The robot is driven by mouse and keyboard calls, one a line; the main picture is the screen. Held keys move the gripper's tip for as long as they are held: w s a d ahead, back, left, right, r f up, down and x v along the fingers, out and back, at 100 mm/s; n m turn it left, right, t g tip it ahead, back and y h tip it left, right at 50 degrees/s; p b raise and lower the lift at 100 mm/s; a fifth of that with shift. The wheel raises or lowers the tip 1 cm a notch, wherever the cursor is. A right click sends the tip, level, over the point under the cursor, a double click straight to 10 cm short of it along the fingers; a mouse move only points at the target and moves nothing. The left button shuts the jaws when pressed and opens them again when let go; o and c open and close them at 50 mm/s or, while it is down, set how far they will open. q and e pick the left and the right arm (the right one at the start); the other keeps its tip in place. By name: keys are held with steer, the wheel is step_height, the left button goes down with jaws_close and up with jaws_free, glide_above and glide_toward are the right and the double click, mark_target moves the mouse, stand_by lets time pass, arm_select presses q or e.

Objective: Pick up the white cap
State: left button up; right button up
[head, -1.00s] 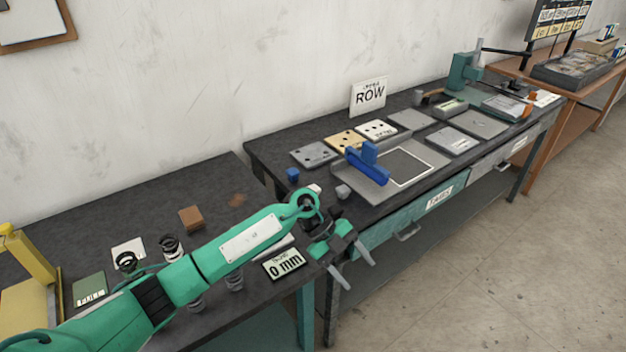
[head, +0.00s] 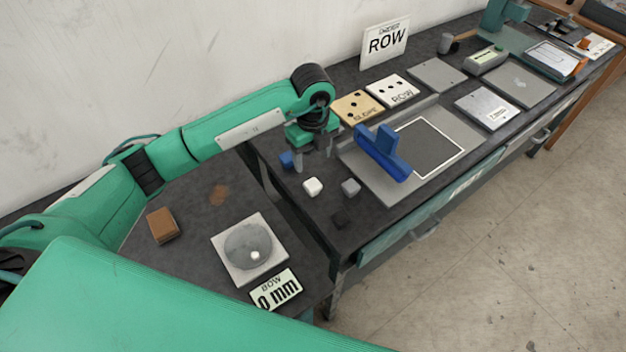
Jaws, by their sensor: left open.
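The white cap (head: 313,187) is a small pale block on the dark bench top, near its left end. My left gripper (head: 312,163) points down behind it in the head view, with its fingers apart and nothing seen between them. The cap looks clear of the fingers, though the exact height of the fingertips is hard to tell. A blue cap (head: 287,160) is close beside the left finger and partly hidden. A grey cap (head: 351,187) sits to the right of the white one, and a black cap (head: 342,218) sits nearer the front edge. My right gripper is not in view.
A blue upright part (head: 384,155) stands on a grey plate (head: 395,195) right of the caps. Sample plates lie behind. A gap separates this bench from the left one, which holds a brown block (head: 163,226), a white square plate with a round disc (head: 227,268), and a "0 mm" sign (head: 277,290).

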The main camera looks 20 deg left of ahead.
arm_select(q)
steer(key=p, duration=0.1)
glide_above(313, 184)
step_height(313, 184, down, 5)
steer(key=shift+w+r, duration=0.1)
steer(key=shift+r, duration=0.05)
steer(key=shift+f, duration=0.2)
step_height(313, 184, down, 4)
steer(key=p, duration=0.2)
steer(key=shift+p, duration=0.4)
steer(key=shift+f, duration=0.5)
steer(key=c, duration=1.1)
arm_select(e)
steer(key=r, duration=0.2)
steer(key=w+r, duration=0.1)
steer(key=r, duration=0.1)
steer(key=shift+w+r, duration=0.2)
